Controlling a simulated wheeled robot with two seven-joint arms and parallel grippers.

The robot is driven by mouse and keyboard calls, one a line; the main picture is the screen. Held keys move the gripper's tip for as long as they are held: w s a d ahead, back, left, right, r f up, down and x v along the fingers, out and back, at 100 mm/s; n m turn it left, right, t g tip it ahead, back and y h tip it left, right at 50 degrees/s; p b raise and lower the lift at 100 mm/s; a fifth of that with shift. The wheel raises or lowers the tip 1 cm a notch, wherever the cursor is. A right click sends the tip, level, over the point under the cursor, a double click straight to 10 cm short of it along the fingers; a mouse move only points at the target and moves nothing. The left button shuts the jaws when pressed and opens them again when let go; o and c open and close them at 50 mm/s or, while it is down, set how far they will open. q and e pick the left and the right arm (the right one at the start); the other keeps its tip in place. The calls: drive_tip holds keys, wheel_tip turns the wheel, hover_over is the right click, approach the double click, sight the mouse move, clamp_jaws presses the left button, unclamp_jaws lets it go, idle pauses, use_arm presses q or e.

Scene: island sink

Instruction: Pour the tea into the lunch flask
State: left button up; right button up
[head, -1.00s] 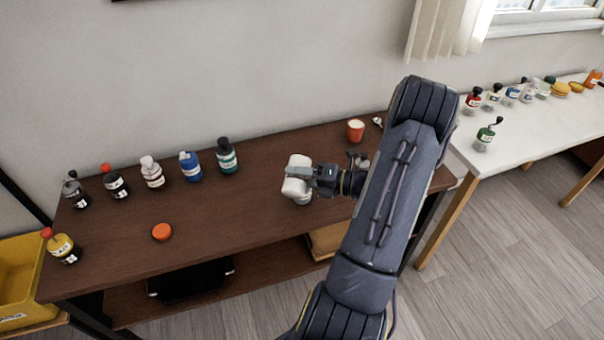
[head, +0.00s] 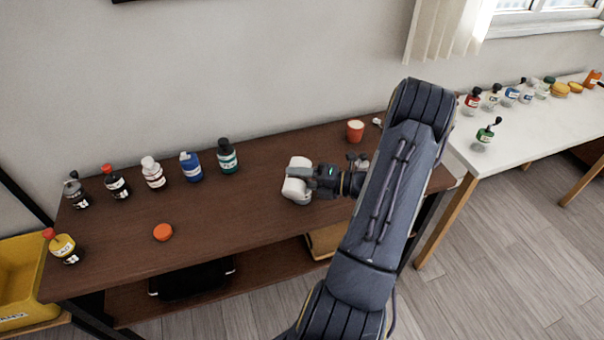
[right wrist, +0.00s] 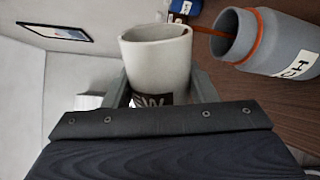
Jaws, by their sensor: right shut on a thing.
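A white cup (right wrist: 158,65) with a dark label is held between the fingers of my right gripper (right wrist: 160,88). In the head view the cup (head: 299,163) is small and partly covered by the gripper (head: 300,174). A thin brown stream of tea (right wrist: 207,31) runs from the cup's rim to the mouth of the grey lunch flask (right wrist: 275,40), which has an orange ring at its neck and a white label. In the head view the flask (head: 295,191) stands on the brown table, just below the cup. My left gripper is not in view.
An orange lid (head: 162,232) lies on the brown table (head: 225,225). Several bottles, such as a teal one (head: 227,156), line the back and left of it. An orange cup (head: 355,131) stands at the back right. A white table (head: 535,130) with jars is at right.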

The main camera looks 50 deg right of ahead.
drive_tip(key=shift+f+m+p, duration=0.2)
drive_tip(key=shift+m+p, duration=0.4)
drive_tip(key=shift+p, duration=0.15)
idle(0.6)
drive_tip(key=shift+w+d+r+m+p, duration=0.15)
drive_tip(key=shift+d+r+m+p, duration=0.25)
drive_tip(key=shift+m+p, duration=0.95)
idle(1.0)
drive_tip(key=shift+a+n+p, duration=0.1)
drive_tip(key=shift+n+p, duration=0.25)
drive_tip(key=shift+n, duration=0.1)
